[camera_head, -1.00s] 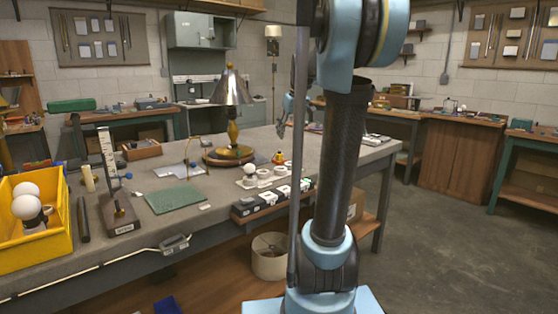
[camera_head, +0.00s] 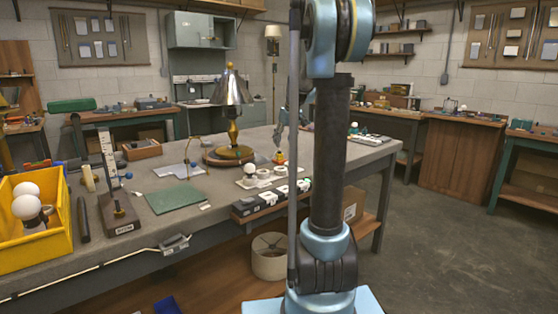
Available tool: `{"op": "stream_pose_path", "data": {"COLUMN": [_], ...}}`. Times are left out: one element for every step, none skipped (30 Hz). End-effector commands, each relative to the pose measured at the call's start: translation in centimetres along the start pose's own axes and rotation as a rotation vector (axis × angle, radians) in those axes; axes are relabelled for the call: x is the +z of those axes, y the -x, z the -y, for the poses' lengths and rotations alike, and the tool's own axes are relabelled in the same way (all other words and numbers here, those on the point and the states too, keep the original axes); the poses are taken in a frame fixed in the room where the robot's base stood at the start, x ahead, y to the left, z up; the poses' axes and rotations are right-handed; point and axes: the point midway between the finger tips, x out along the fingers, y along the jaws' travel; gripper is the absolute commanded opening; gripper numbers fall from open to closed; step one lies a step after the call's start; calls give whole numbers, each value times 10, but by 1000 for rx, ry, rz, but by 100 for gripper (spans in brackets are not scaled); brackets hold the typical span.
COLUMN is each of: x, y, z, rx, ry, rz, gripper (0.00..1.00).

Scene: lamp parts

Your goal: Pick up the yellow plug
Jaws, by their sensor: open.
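A small yellow and red item (camera_head: 279,158), which looks like the yellow plug, stands on the grey workbench (camera_head: 225,185) near the white round parts. My gripper (camera_head: 278,141) is small in the view and partly hidden behind my arm. It points down just above the yellow item, open, with no object seen in it. I cannot tell whether the fingertips touch the item.
A brass lamp (camera_head: 232,125) stands just left of the yellow item. White round parts (camera_head: 264,174) and a row of socket-like blocks (camera_head: 280,197) lie in front. A yellow bin (camera_head: 30,250) with white bulbs is at the left.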

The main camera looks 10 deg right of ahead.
Motion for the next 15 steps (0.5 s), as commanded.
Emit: {"op": "stream_pose_path", "data": {"x": [0,0,0,0,0,0,0,0,0,0,0,-1,-1,-1,-1], "y": [-8,-12,-17,-20,-22,-24,-25,-26,-28,-30,-32,-36,-40,-44,-50], "z": [0,0,0,0,0,0,0,0,1,1,1,2,2,3,4], "rx": [0,0,0,0,0,0,0,0,0,0,0,-1,-1,-1,-1], "ry": [1,1,1,1,1,0,0,0,0,0,0,0,0,0,0], "rz": [0,0,0,0,0,0,0,0,0,0,0,0,0,0,0], "gripper": [52,52,52,52,52,52,52,52,52,52,52,52,52,52,52]}}
